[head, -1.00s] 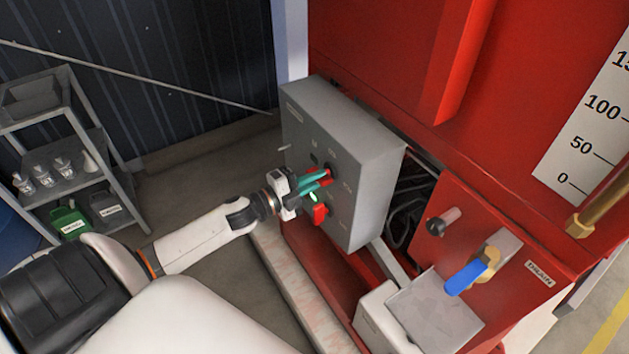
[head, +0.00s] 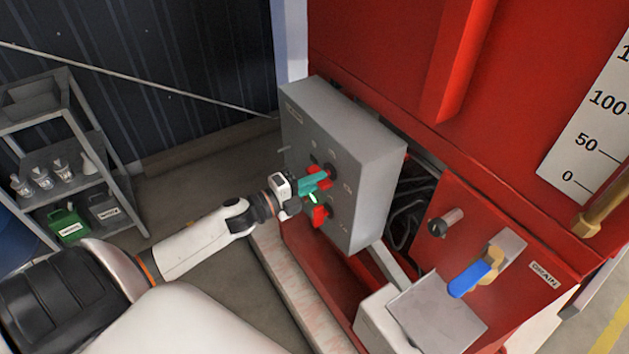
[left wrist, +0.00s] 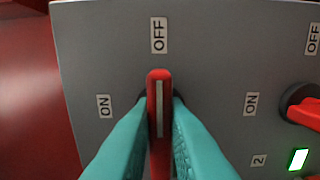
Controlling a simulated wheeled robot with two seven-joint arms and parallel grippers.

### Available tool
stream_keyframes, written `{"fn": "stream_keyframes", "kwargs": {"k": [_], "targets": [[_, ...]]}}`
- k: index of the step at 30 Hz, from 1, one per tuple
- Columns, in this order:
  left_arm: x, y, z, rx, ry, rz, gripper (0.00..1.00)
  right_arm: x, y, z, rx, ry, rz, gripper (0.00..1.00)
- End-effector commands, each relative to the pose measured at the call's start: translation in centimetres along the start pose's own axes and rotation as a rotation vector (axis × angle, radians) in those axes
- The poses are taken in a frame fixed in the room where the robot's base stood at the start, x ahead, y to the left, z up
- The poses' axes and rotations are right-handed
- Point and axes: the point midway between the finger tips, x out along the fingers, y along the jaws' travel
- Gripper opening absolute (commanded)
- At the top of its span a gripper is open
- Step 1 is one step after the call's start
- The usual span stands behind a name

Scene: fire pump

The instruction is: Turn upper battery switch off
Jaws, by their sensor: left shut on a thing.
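The upper battery switch is a red handle (left wrist: 159,110) on the grey panel (left wrist: 215,50). In the left wrist view it stands between my two teal fingertips, with its tip directed at the OFF label (left wrist: 159,35). Its ON label (left wrist: 105,106) is off to the left side. My left gripper (head: 316,183) is shut on this handle. In the head view the fingers hide most of the handle. A second red switch (head: 319,216) sits just below on the panel; it is partly cut off in the left wrist view (left wrist: 305,112). My right gripper is out of view.
A small green light (left wrist: 298,159) glows near the second switch. The grey box is fixed to the red pump housing (head: 370,60). A blue-handled valve (head: 470,279) is at the lower right. A shelf (head: 75,150) with bottles stands at the left.

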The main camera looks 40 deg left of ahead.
Motion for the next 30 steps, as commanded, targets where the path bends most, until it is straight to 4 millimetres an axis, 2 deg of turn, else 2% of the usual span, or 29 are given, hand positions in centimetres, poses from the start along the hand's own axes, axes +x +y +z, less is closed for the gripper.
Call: {"fn": "stream_keyframes", "kwargs": {"k": [2, 3, 6, 14, 19, 23, 30], "targets": [[0.0, -0.1, 0.1, 0.002, -0.001, -0.003, 0.00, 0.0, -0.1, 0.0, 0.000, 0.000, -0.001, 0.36], [0.0, -0.1, 0.1, 0.002, -0.001, -0.003, 0.18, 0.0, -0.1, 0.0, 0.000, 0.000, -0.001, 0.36], [0.0, -0.1, 0.1, 0.002, -0.001, -0.002, 0.34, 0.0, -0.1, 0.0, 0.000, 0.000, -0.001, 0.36], [0.0, -0.1, 0.0, 0.000, 0.000, -0.001, 0.35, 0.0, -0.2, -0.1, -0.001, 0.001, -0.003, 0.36], [-0.9, -0.3, 0.0, 0.000, 0.001, -0.003, 0.35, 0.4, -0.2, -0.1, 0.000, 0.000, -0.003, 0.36], [-2.8, -0.5, 0.1, 0.000, -0.001, -0.005, 0.35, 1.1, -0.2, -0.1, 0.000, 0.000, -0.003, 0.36], [-7.4, -0.5, 0.1, -0.001, 0.000, -0.005, 0.35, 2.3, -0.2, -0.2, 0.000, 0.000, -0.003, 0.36]]}}
